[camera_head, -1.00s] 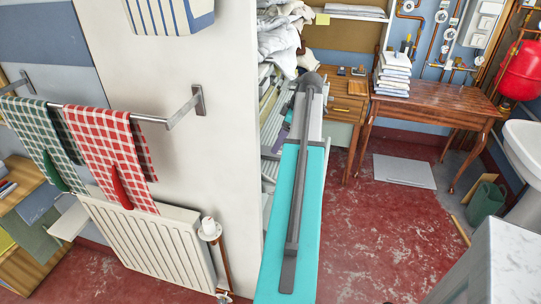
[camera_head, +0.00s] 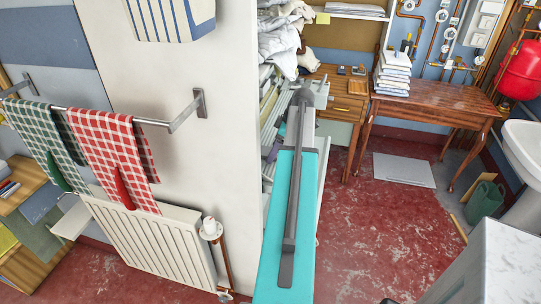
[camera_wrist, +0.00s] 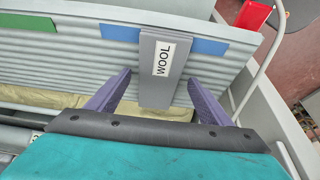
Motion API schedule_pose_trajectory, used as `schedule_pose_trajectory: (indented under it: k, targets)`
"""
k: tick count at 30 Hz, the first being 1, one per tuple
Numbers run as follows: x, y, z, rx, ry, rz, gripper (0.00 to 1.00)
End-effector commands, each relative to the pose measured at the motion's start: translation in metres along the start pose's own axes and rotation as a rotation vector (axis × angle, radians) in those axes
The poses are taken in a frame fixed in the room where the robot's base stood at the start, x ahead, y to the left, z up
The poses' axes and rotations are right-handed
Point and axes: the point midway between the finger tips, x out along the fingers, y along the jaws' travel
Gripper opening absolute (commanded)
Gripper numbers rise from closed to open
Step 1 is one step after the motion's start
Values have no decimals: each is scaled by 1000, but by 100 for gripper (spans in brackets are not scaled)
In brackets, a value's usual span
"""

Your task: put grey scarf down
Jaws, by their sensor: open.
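My gripper (camera_wrist: 160,77) is open in the wrist view, with one dark purple finger on each side of a grey upright piece. This piece (camera_wrist: 157,92) bears a white label reading WOOL and stands against a ribbed grey surface. Nothing is visibly held. I cannot make out a grey scarf with certainty in either view. In the head view my arm reaches away toward the shelving behind the white wall, and its fingers cannot be made out.
The ribbed grey surface (camera_wrist: 60,55) carries green and blue patches, with beige cloth (camera_wrist: 62,97) below. A pale rim runs along the right. In the head view a white wall (camera_head: 175,80) stands close left of my arm. Red floor (camera_head: 370,220) is open to the right.

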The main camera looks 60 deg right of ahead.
Motion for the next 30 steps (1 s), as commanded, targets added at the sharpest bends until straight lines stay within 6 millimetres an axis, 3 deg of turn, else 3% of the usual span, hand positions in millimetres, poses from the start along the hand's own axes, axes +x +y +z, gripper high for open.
schedule_pose_trajectory:
  k: [13,21,23,30]
  targets:
    - [0,0,0,1,0,0,73]
    - [-1,0,1,1,0,1,30]
    - [-1,0,1,1,0,1,25]
    - [-1,0,1,1,0,1,25]
